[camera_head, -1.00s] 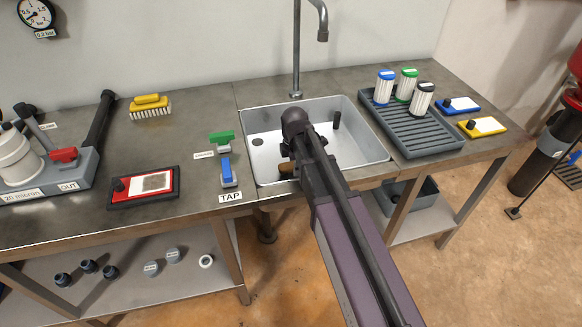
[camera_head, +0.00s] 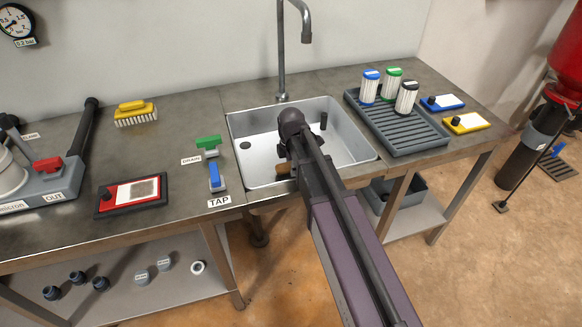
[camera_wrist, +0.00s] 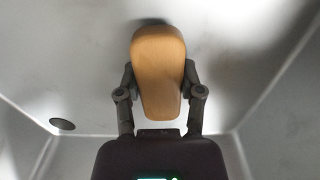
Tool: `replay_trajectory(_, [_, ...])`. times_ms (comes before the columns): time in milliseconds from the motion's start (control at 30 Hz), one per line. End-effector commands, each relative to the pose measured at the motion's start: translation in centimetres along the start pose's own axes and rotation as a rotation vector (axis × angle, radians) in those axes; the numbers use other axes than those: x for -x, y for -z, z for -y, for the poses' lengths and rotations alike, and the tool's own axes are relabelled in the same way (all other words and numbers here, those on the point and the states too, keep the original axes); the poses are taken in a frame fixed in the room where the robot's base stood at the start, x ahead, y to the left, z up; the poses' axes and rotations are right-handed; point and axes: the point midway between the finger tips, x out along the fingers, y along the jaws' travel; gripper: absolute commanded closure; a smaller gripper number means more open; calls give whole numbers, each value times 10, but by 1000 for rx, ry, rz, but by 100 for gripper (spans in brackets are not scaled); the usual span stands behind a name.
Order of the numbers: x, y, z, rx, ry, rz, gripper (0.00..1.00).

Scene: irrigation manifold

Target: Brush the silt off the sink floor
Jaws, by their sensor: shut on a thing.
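The steel sink (camera_head: 371,153) is set into the bench, and my arm reaches over its front edge. My gripper (camera_wrist: 158,95) is shut on a tan wooden brush handle (camera_wrist: 158,60), with one finger on each side. The handle points away over the sink floor (camera_wrist: 75,60). Its bristles are hidden, with only a dark strip showing at its far end, so I cannot tell whether they touch the floor. In the head view my arm hides most of the gripper. No silt stands out on the visible grey floor; the part under the arm is hidden.
A dark drain hole (camera_head: 245,145) is at the sink's left, and a dark upright cylinder (camera_head: 323,121) stands near the back. The faucet (camera_head: 282,60) rises behind. Green drain (camera_head: 208,142) and blue tap (camera_head: 215,178) levers are left. A ribbed tray (camera_head: 400,130) with filters is right.

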Motion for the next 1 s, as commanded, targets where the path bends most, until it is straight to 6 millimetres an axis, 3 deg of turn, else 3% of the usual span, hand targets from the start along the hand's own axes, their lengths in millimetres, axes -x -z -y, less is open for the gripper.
replay_trajectory(367, [0, 3, 1, 1, 2, -1, 89])
replay_trajectory(1000, [2, 39, 0, 0, 1, 0, 89])
